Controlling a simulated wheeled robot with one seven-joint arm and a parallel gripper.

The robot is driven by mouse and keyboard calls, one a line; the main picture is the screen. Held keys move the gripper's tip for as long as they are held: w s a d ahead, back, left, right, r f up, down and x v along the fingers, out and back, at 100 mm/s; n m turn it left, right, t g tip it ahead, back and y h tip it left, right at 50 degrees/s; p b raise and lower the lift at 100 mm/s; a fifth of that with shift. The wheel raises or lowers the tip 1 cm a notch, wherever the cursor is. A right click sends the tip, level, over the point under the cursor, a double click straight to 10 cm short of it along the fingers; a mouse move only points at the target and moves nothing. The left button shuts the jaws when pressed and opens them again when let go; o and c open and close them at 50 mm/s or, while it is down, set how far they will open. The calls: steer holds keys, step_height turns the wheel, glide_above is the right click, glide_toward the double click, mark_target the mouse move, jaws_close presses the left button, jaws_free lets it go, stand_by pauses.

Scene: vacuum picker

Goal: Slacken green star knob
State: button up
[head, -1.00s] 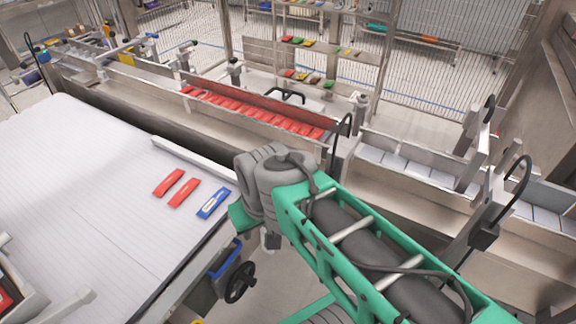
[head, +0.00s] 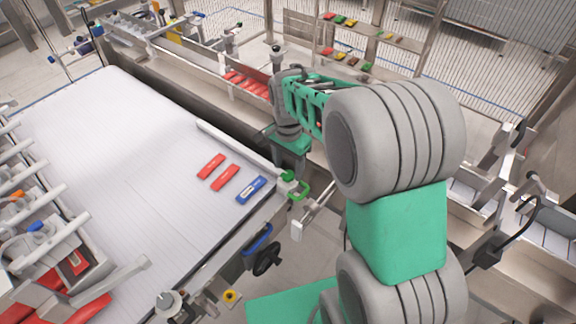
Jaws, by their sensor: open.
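A small green knob (head: 288,176) sits at the right edge of the white belt table, close to a green loop-shaped handle (head: 303,190). The star shape of the knob is too small to make out. My gripper (head: 290,164) hangs down from the end of my arm, just above and behind the knob in the head view. Its jaws are open, but the fingertips are small and partly hidden. I cannot tell whether they touch the knob.
Two red packs (head: 211,166) and a blue pack (head: 251,190) lie on the white belt (head: 120,170). A blue loop handle (head: 258,239), a black handwheel (head: 267,260) and a yellow knob (head: 230,296) line the belt's near side. A metal conveyor runs behind.

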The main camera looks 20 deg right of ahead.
steer(key=shift+f, duration=0.9)
jaws_close()
